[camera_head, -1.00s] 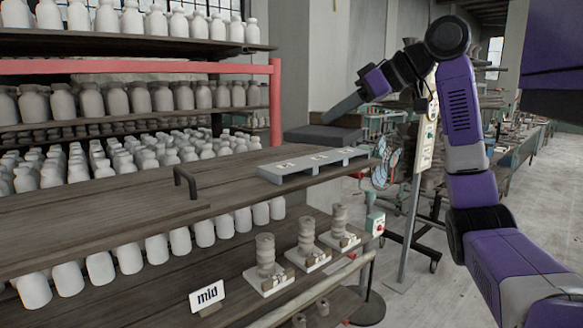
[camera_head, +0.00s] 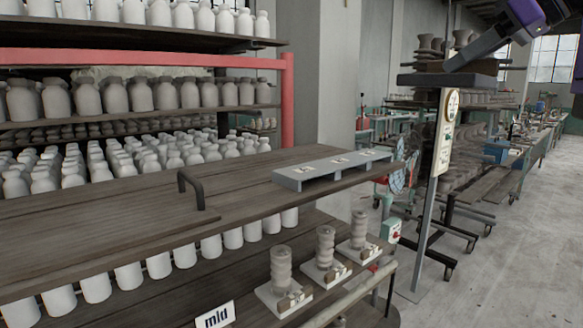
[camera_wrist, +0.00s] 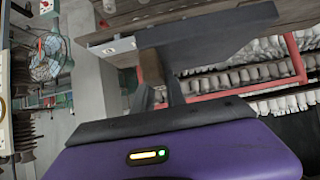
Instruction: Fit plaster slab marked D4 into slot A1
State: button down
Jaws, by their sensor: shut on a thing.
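My gripper (camera_wrist: 160,78) is shut on a brown block that joins a dark grey slab (camera_wrist: 205,40) in the wrist view. The slab carries a small white label (camera_wrist: 118,47) that is too small to read. In the head view the slab (camera_head: 447,80) is held in the air at the upper right, apart from the shelf, roughly level. The gripper (camera_head: 452,64) is above it, partly cut off by the frame edge. A light grey rack (camera_head: 288,182) with three white labels lies on the wooden shelf top, left of and below the slab. Its label marks are not readable.
A dark handle (camera_head: 190,187) stands up from the wooden shelf (camera_head: 120,205) left of the rack. A post with a sign (camera_head: 446,130) stands below the slab. White bottles fill the racks at left. Three stands with stacked pieces sit on the lower shelf (camera_head: 180,305).

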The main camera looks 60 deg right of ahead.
aim_at(292, 177)
jog(key=i+l, duration=0.2)
jog(key=i, duration=0.2)
jog(key=i+l, duration=0.2)
jog(key=i, duration=0.25)
jog(key=i+l, duration=0.2)
jog(key=i, duration=0.2)
